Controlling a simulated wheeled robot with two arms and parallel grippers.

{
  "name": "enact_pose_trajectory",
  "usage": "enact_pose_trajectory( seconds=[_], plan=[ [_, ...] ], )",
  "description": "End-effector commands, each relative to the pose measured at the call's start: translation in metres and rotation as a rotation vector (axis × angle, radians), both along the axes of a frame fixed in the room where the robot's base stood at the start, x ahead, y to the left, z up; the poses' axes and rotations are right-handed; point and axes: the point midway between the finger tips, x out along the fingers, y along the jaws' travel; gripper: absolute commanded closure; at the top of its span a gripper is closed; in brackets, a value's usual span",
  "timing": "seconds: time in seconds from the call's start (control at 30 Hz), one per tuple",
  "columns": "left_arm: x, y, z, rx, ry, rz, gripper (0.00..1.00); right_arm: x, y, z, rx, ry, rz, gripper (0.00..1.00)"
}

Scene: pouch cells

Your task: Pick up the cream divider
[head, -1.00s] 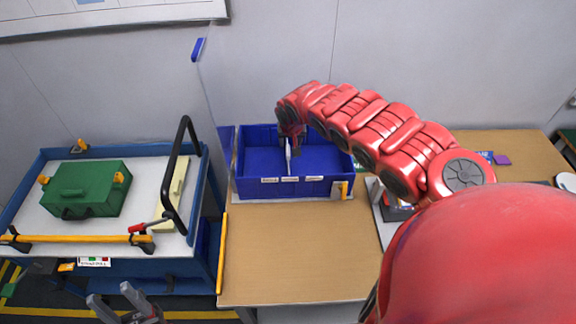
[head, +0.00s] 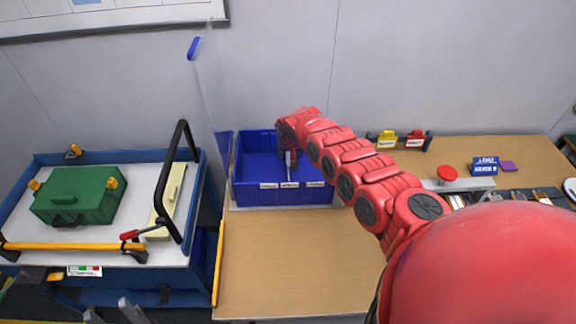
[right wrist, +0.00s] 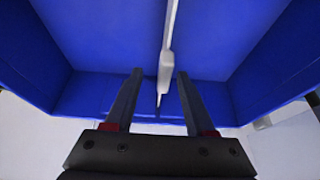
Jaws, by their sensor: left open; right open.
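A thin pale cream divider (right wrist: 167,55) stands on edge inside the blue bin (head: 262,190). In the right wrist view its near end, a thicker pale tab, lies between the two fingers of my right gripper (right wrist: 158,88), with a gap on each side. My right gripper (head: 290,157) is open and reaches down into the bin in the head view, where it and the divider are small and overlap. My left gripper (head: 115,312) is open at the bottom edge of the head view, well away from the bin, and only its tips show.
A red button (head: 447,173) and a blue sign block (head: 484,166) stand on the table at right. Wood in front of the bin is clear.

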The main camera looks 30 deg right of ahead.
Motion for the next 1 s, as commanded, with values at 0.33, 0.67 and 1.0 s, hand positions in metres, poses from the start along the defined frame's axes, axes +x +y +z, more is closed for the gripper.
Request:
enact_pose_trajectory(
  seconds=[0.33,0.67,1.0],
  plan=[
    [0.0,0.0,-0.006,0.0,0.0,0.0,0.5,0.015,0.001,-0.034,-0.002,0.002,0.002,0.45],
    [0.0,0.0,-0.011,0.0,0.0,0.0,0.5,0.019,-0.003,-0.042,-0.002,0.001,0.001,0.45],
    [0.0,0.0,-0.011,0.0,0.0,0.0,0.5,0.019,-0.004,-0.042,-0.002,0.002,0.0,0.76]
  ],
)
